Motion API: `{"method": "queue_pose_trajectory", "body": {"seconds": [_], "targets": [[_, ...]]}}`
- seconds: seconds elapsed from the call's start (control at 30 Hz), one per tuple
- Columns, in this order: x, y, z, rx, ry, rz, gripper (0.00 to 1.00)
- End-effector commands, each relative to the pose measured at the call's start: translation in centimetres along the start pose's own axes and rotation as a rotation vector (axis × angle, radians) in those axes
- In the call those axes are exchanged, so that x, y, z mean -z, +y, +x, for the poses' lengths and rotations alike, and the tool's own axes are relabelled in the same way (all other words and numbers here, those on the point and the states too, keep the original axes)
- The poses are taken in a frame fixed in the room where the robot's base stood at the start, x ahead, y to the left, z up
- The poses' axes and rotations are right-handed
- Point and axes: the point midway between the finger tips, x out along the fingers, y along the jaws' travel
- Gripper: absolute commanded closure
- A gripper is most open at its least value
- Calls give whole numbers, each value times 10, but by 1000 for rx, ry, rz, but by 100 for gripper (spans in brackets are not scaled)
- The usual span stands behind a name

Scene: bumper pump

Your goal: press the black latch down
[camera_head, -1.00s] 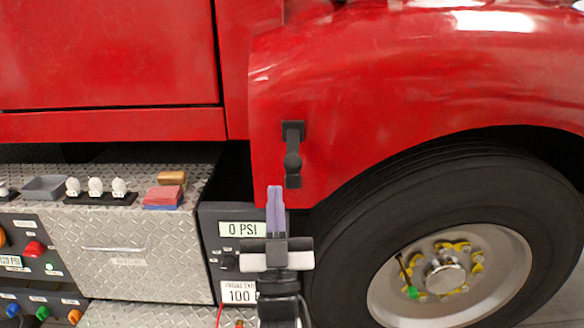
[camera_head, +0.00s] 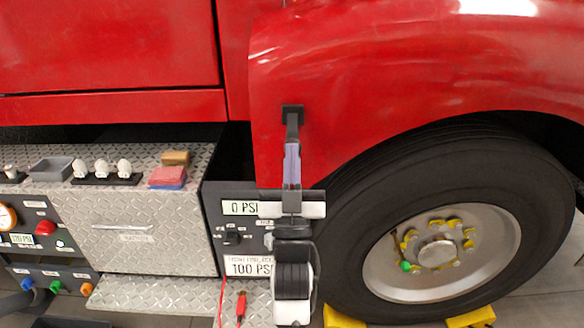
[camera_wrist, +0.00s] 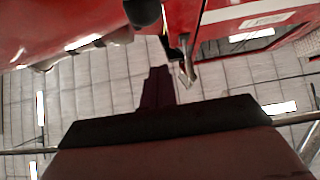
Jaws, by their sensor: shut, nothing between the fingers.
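The black latch (camera_head: 292,118) is mounted on the red fender, in the upper middle of the head view. Its upper bracket and arm show; its lower end is hidden behind my gripper. My gripper (camera_head: 292,148) points upward with its fingers shut and empty, in line with the lower part of the latch. I cannot tell whether the fingers touch it. In the wrist view the shut fingers (camera_wrist: 157,85) show dark against a tiled ceiling. A dark rounded piece (camera_wrist: 142,12) at the top edge there may be the latch's lower end.
The large tire (camera_head: 430,170) is close on the right under the fender (camera_head: 400,75). A grey gauge panel (camera_head: 232,262) stands behind my wrist. To the left is a metal step box (camera_head: 135,240) with white fittings, a red-and-blue block (camera_head: 168,177) and a grey tray (camera_head: 52,168).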

Motion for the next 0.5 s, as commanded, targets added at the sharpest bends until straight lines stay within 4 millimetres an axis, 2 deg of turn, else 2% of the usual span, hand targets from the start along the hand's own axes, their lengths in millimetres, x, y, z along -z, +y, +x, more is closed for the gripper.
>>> {"method": "queue_pose_trajectory", "body": {"seconds": [0.03, 0.17, 0.3, 0.5], "targets": [[5, 0, 17, 0, 2, 0, 100], [4, 0, 42, -1, 2, -2, 100], [-22, 0, 30, 0, -6, -1, 100], [-36, 0, 25, 0, -1, -2, 100]]}}
